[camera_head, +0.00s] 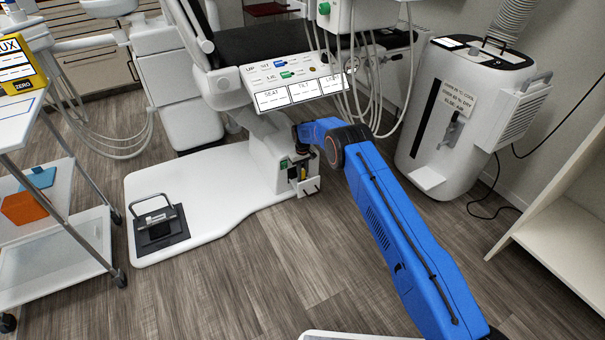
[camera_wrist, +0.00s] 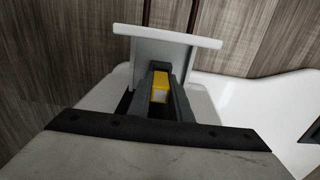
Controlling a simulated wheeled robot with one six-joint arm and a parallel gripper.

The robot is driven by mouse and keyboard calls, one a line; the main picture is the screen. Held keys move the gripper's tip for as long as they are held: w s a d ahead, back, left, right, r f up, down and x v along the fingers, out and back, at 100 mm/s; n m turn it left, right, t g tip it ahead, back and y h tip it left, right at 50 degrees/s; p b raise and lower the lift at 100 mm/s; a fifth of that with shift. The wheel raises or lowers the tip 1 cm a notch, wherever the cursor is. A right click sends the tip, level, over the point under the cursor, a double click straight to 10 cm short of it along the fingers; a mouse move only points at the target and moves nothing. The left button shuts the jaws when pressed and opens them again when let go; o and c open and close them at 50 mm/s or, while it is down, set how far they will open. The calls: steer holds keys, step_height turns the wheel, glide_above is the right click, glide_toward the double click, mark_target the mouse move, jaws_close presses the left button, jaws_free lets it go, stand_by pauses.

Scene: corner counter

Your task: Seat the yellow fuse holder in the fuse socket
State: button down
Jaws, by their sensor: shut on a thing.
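The yellow fuse holder (camera_wrist: 160,88) is between the two dark fingers of my gripper (camera_wrist: 161,78) in the wrist view, and the gripper is shut on it. In the head view, a small yellow spot of it (camera_head: 303,173) shows at the front of the chair's white base housing (camera_head: 268,160). My gripper (camera_head: 303,163) is at that housing, at the end of the blue arm. A dark recess (camera_head: 293,173) shows there beside a white flap. The fuse socket itself is not clear in either view, so I cannot tell how deep the holder sits.
The white flap (camera_head: 309,187) sticks out by the recess; it also shows in the wrist view (camera_wrist: 150,55), just past the fingers. A control panel (camera_head: 290,85) hangs above. A foot pedal (camera_head: 158,228) stands on the white base plate. The wooden floor in front is clear.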

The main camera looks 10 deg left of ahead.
steer(key=shift+f, duration=0.55)
steer(key=c, duration=1.5)
jaws_free()
steer(key=shift+c, duration=0.2)
step_height(320, 180, up, 7)
steer(key=shift+r, duration=0.2)
